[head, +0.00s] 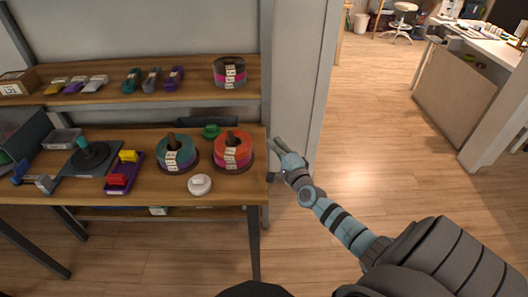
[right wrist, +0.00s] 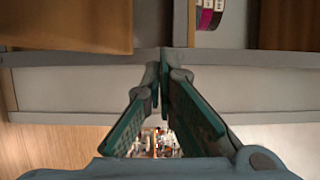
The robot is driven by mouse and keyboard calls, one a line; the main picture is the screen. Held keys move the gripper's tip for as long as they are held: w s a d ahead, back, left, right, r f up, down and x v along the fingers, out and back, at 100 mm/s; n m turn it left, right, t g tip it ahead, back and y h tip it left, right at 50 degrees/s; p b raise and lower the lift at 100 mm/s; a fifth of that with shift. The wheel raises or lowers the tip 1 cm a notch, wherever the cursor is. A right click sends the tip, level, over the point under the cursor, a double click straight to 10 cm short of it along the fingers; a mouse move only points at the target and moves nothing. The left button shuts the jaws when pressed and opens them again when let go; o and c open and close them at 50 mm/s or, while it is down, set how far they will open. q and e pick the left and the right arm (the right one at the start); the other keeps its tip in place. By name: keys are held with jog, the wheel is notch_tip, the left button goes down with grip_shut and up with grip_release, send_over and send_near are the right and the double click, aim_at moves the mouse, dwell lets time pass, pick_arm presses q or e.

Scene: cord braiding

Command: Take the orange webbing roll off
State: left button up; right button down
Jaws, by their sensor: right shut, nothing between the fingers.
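The orange webbing roll (head: 233,150) lies flat near the right end of the lower wooden shelf, around a dark upright post, with white labels on its near side. My right gripper (head: 275,146) is just right of the roll, past the shelf's right end, apart from it and empty. In the right wrist view its two green-padded fingers (right wrist: 163,68) come together at the tips. The orange roll does not show in that view. My left gripper is not in view.
A teal roll (head: 176,154) stands left of the orange one, and a white round object (head: 199,185) lies in front. A pink and dark roll (head: 229,71) sits on the upper shelf (head: 190,91). A grey upright (head: 265,60) stands near my right gripper. Open floor lies right.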

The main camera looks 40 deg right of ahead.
jog(key=shift+w+a+f+p, duration=0.15)
jog(key=shift+w+a, duration=0.15)
jog(key=shift+a, duration=0.3)
jog(key=shift+w+a+r+p, duration=0.1)
jog(key=shift+w+a, duration=0.2)
jog(key=shift+a, duration=0.3)
jog(key=shift+w+a+f+p, duration=0.15)
jog(key=shift+w+a, duration=0.15)
jog(key=shift+a, duration=0.3)
jog(key=shift+r, duration=0.1)
jog(key=shift+w+a, duration=0.4)
jog(key=shift+a, duration=0.3)
